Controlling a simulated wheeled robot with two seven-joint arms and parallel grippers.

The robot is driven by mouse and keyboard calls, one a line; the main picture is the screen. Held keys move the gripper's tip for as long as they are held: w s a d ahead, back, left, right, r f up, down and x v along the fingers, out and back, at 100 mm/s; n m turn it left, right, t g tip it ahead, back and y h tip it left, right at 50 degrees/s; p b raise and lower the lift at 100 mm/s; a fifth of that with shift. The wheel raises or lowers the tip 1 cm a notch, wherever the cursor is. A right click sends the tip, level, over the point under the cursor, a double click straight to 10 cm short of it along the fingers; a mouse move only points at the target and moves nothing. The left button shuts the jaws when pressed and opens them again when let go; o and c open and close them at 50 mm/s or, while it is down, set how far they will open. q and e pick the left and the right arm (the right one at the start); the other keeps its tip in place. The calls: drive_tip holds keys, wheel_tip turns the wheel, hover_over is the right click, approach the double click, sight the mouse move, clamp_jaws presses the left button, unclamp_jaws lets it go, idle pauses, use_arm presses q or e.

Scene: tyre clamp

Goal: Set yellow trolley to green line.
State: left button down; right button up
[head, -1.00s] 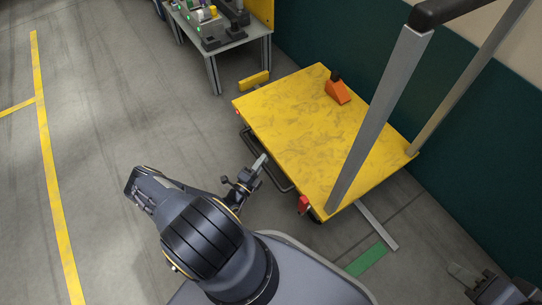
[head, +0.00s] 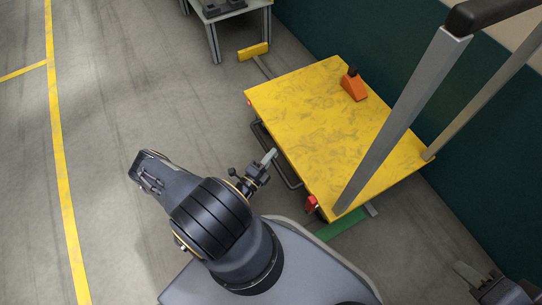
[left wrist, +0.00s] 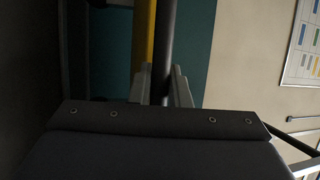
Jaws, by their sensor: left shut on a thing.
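The yellow trolley (head: 320,125) has a flat yellow deck, with grey posts and a black-topped handle at its right end. A black tube rail (head: 285,172) runs along its near side. My left gripper (head: 271,157) is at this rail and shut; in the left wrist view its fingers (left wrist: 163,85) close around a dark bar. The green line (head: 341,224) is a strip on the floor at the trolley's near corner, by the red corner piece (head: 311,203); the deck may hide part of it. My right gripper (head: 468,272) is partly visible at lower right, away from the trolley.
An orange wedge (head: 354,88) with a black knob sits on the deck. A yellow block (head: 253,51) on a grey floor bar stands beyond the trolley's far-left end. A table (head: 228,10) is at the top. A dark green wall (head: 460,150) runs along the right. Floor at left is clear.

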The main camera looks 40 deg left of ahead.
use_arm(q)
drive_tip(key=shift+d, duration=0.1)
drive_tip(key=c, duration=1.4)
unclamp_jaws()
drive_tip(key=shift+o, duration=0.2)
drive_tip(key=s+f+p, duration=0.1)
drive_tip(key=s, duration=0.6)
drive_tip(key=shift+s+f+p, duration=0.25)
drive_tip(key=shift+s+p, duration=0.05)
drive_tip(key=shift+s, duration=0.05)
